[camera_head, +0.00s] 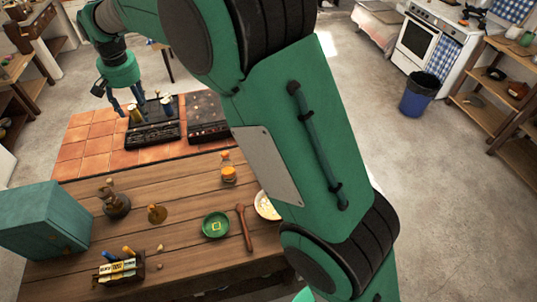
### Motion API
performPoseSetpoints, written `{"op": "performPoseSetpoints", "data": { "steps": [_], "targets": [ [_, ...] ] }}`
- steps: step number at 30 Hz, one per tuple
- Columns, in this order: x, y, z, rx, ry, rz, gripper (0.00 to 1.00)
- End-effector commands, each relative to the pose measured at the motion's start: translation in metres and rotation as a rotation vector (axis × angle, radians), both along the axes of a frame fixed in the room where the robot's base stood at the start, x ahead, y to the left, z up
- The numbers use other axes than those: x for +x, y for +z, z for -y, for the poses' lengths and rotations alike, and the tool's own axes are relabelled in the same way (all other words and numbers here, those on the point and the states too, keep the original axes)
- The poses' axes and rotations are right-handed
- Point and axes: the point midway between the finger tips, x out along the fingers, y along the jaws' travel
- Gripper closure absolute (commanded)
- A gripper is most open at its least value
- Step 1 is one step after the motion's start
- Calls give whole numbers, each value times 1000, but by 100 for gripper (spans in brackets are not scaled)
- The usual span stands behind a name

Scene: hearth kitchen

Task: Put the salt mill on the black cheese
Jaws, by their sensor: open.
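My gripper (127,107) hangs at the upper left over the tiled end of the counter, its blue fingers spread apart. A small yellowish upright object (135,114) stands just beside the fingertips; I cannot tell whether they touch it. A pale, slim upright object (166,104) stands a little to the right, at the black hob. Either could be the salt mill, but both are too small to tell. I cannot pick out a black cheese with certainty. A dark rounded object (117,206) with a narrow top sits on the wooden counter at the left.
The wooden counter (185,180) holds an orange-topped jar (229,174), a green dish (215,225), a wooden spoon (244,228), a teal box (45,220) and a small rack (118,268). A black hob (153,133) lies on the tiles. My arm hides the counter's right part.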

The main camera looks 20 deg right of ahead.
Motion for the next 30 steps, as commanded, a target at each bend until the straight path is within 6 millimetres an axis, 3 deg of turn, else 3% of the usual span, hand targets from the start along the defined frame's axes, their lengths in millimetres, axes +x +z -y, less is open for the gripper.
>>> {"op": "performPoseSetpoints", "data": {
  "steps": [6,15,30],
  "targets": [
    [-23,48,67,12,-15,36,37],
    [-67,96,152,22,-32,85,37],
    [-168,140,275,24,-62,170,37]
  ]
}}
